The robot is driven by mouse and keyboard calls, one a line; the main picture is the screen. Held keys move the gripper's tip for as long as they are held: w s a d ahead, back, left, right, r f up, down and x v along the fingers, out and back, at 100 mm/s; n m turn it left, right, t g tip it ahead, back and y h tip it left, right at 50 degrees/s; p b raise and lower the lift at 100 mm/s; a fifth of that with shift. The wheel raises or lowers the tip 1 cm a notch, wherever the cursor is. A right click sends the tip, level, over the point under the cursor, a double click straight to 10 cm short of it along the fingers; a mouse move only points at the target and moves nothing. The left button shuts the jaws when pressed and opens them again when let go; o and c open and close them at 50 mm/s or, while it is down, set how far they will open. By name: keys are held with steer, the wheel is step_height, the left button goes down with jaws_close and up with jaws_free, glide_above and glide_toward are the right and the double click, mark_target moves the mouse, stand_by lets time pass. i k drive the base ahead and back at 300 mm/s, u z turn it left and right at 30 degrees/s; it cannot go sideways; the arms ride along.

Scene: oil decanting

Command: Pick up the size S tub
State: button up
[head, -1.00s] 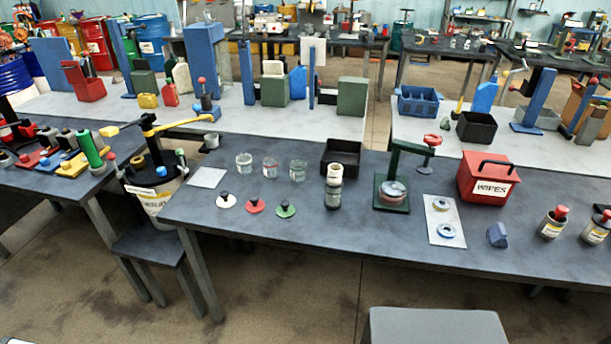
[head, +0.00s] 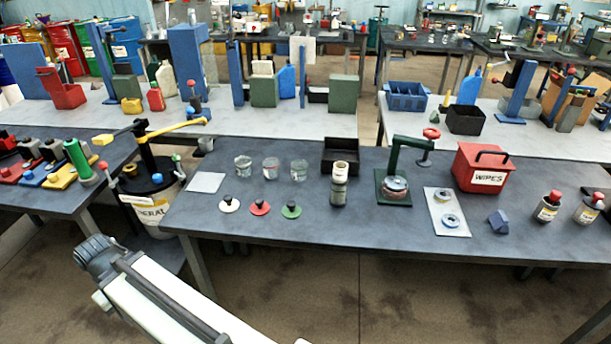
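Three small clear tubs stand in a row on the near dark table: a left tub (head: 243,167), a middle tub (head: 271,169) and a right tub (head: 299,170). No size marks are readable, so I cannot tell which is size S. In front of them lie a white knobbed disc (head: 229,206), a red one (head: 260,208) and a green one (head: 291,212). My pale arm link shows at the lower left, below and apart from the table top. My gripper's fingers are not visible.
A yellow-handled drum pump (head: 145,160) rises at the left. The table's front middle is clear.

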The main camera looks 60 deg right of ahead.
mark_target(299, 167)
steer(key=z, duration=0.15)
steer(key=i, duration=1)
steer(key=u, duration=0.1)
